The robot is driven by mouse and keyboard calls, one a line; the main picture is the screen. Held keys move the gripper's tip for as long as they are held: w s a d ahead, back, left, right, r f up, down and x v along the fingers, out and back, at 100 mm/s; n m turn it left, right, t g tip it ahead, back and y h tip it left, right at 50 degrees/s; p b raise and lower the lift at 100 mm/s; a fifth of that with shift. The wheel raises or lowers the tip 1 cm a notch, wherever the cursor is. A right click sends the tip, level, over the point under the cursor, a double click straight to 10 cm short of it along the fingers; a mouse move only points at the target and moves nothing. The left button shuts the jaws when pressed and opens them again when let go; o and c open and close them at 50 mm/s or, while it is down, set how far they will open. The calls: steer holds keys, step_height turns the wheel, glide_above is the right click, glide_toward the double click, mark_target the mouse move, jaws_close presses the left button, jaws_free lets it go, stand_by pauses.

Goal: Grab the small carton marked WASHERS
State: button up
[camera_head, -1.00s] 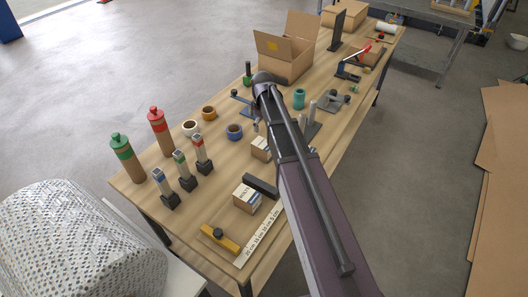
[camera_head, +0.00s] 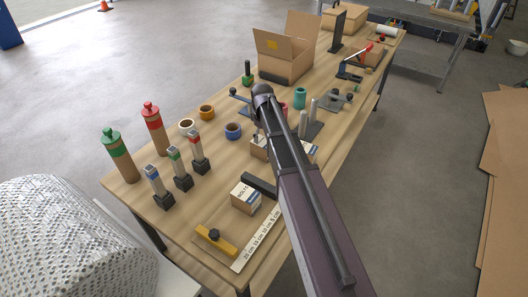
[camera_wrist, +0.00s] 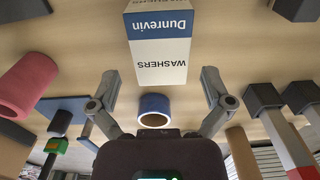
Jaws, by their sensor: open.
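The small carton marked WASHERS (camera_wrist: 162,60) is a cardboard box with a white label and a blue Dunrevin band. It stands at the top middle of the wrist view, ahead of my gripper. My gripper (camera_wrist: 160,88) is open and empty, its two fingers spread to the left and right, apart from the carton. In the head view a small carton (camera_head: 258,148) shows partly behind my arm, its label hidden; my gripper is mostly hidden there too.
A similar carton marked BOLTS (camera_head: 245,197) stands nearer the front of the wooden table (camera_head: 185,225). A blue tape roll (camera_wrist: 154,108) lies near the fingers. Black-based tools (camera_wrist: 263,98) stand right and a pink-red roll (camera_wrist: 28,83) left in the wrist view.

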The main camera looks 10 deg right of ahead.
mark_target(263, 142)
steer(key=shift+f, duration=0.15)
stand_by(0.3)
steer(key=shift+f+b, duration=2.55)
steer(key=shift+b, duration=0.05)
steer(key=c, duration=1.1)
